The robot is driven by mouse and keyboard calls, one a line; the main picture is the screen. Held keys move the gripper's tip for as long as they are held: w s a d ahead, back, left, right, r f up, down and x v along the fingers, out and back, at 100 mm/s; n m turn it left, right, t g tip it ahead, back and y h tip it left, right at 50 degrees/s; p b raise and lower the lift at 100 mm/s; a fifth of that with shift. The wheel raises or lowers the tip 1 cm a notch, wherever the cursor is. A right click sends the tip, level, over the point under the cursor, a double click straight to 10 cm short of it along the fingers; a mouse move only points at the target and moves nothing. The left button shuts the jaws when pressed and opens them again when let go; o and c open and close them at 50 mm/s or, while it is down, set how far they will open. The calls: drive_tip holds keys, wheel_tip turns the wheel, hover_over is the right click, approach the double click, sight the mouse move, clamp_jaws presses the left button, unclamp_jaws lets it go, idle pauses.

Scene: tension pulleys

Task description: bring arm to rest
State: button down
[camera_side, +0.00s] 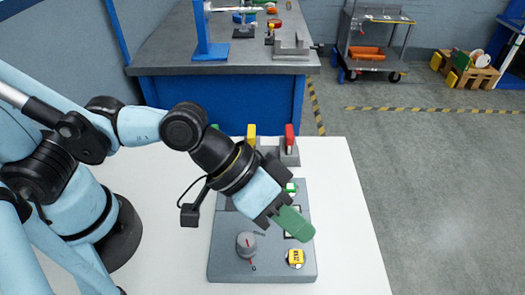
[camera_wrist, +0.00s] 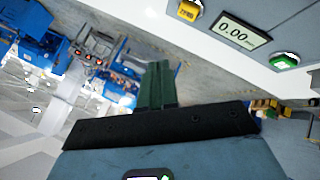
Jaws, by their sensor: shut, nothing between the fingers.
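My gripper (camera_side: 296,225) has green fingers and is shut with nothing between them. In the side view it is over the right part of the grey tension panel (camera_side: 222,262), covering part of the panel's display. It also shows in the wrist view (camera_wrist: 157,68), fingers together. The panel carries a round grey knob (camera_side: 246,243) with a red mark, a yellow button (camera_side: 295,258) and a green button (camera_side: 291,187). In the wrist view the display (camera_wrist: 240,32) reads 0.00, with the yellow button (camera_wrist: 188,10) and green button (camera_wrist: 285,61) either side.
Behind the panel stand a yellow-topped piece (camera_side: 251,131) and a red-topped piece (camera_side: 289,132), partly behind my arm. The white table (camera_side: 350,230) is clear to the right. A blue workbench (camera_side: 225,88) and a cart (camera_side: 372,40) stand further back.

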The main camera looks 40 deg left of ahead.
idle(0.5)
drive_tip(key=w+a+r+n+t+y, duration=0.1)
drive_tip(key=w+a+y, duration=0.1)
drive_tip(key=a, duration=0.7)
drive_tip(key=w+a+r+n+t+y, duration=0.1)
drive_tip(key=w+a+y, duration=0.1)
drive_tip(key=a, duration=0.7)
drive_tip(key=w+a+n+y, duration=0.1)
drive_tip(key=a+y, duration=0.3)
drive_tip(key=a, duration=0.6)
drive_tip(key=shift+w+r+n+t, duration=0.3)
drive_tip(key=shift+w+r+t, duration=0.1)
drive_tip(key=shift+w, duration=0.4)
